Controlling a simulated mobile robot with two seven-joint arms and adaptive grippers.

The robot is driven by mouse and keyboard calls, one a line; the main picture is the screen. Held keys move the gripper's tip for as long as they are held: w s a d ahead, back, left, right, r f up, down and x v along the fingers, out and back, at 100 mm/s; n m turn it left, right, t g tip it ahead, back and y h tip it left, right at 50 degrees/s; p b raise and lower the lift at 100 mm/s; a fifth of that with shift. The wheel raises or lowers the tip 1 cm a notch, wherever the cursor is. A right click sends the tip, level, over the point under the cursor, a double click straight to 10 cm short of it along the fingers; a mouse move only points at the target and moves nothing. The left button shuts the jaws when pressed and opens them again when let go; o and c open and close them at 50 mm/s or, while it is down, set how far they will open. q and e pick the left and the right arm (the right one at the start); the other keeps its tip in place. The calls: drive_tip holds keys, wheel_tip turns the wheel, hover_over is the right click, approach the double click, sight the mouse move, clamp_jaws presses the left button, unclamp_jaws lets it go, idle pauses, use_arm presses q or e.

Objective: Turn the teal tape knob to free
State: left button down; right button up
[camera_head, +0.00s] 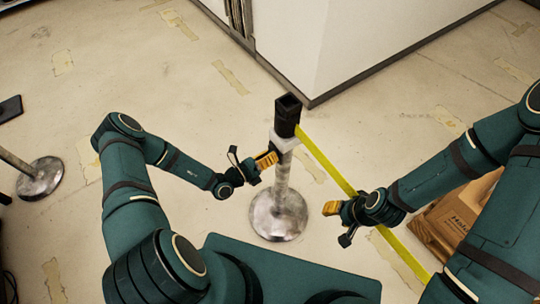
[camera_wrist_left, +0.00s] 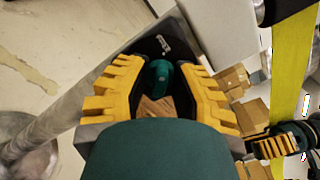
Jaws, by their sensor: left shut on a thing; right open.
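A stanchion post has a black head (camera_head: 287,116) with a pale collar under it and a round metal base (camera_head: 279,214). Yellow tape (camera_head: 340,178) runs from its head towards the lower right. The teal knob (camera_wrist_left: 158,72) shows between the yellow fingers in the left wrist view, partly hidden by them. My left gripper (camera_head: 268,158) is at the post's left side, just below the head, and shut on the knob. A small white marking (camera_wrist_left: 163,45) is on the dark surface above the knob; I cannot read it. My right gripper (camera_head: 332,208) is open and empty, beside the tape.
Cardboard boxes (camera_head: 452,219) stand on the right, partly behind my right arm. A white wall block (camera_head: 350,45) stands behind the post. Another post base (camera_head: 40,178) is at the far left. The floor around the post's left is clear.

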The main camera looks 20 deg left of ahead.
use_arm(q)
drive_tip(key=c, duration=1)
unclamp_jaws()
drive_tip(key=shift+w, duration=0.1)
drive_tip(key=v, duration=1.2)
